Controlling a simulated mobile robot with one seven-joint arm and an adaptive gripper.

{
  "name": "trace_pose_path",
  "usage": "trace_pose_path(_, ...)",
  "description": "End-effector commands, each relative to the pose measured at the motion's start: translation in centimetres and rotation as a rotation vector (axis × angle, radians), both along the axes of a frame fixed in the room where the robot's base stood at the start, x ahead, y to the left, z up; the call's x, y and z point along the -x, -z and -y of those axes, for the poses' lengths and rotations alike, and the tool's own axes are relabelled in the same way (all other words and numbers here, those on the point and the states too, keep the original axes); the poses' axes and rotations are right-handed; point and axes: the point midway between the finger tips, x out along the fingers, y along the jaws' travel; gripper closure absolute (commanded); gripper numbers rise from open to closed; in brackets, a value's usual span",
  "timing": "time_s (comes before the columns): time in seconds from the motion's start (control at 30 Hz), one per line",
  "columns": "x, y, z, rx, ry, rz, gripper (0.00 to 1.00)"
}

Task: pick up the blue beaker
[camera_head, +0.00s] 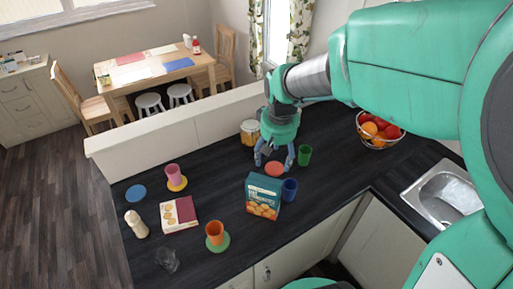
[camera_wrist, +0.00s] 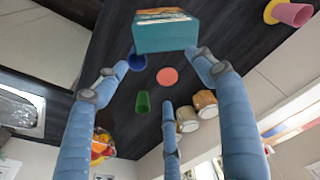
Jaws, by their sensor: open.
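The blue beaker (camera_head: 290,190) stands on the dark counter, just right of the teal box (camera_head: 263,197). In the wrist view the blue beaker (camera_wrist: 137,62) shows partly, beside the box (camera_wrist: 167,32) and near the tip of one finger. My gripper (camera_head: 274,158) is open and empty, pointing down behind the box and the beaker, near a red coaster (camera_head: 275,169). In the wrist view, the spread blue fingers of my gripper (camera_wrist: 160,78) frame the red coaster (camera_wrist: 168,76). The beaker is apart from the fingers in the head view.
A green beaker (camera_head: 304,155) stands right of my gripper, and a jar (camera_head: 250,132) stands behind it. A fruit bowl (camera_head: 378,130) and sink (camera_head: 445,196) are to the right. Pink (camera_head: 172,174) and orange (camera_head: 214,232) beakers stand left and front on coasters.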

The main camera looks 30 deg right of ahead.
Motion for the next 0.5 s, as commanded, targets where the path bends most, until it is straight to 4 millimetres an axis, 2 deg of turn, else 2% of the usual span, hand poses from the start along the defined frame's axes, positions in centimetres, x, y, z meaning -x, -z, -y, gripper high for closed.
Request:
trace_pose_path(0.03, -0.3, 1.1, 1.5, -0.009, 0.020, -0.027, 0.31)
trace_pose_path(0.2, -0.9, 5.2, 5.8, -0.036, 0.071, -0.092, 0.31)
trace_pose_path(0.4, -0.8, 8.6, 8.9, -0.059, 0.106, -0.136, 0.31)
trace_pose_path(0.5, -0.6, 9.5, 9.5, -0.065, 0.114, -0.147, 0.31)
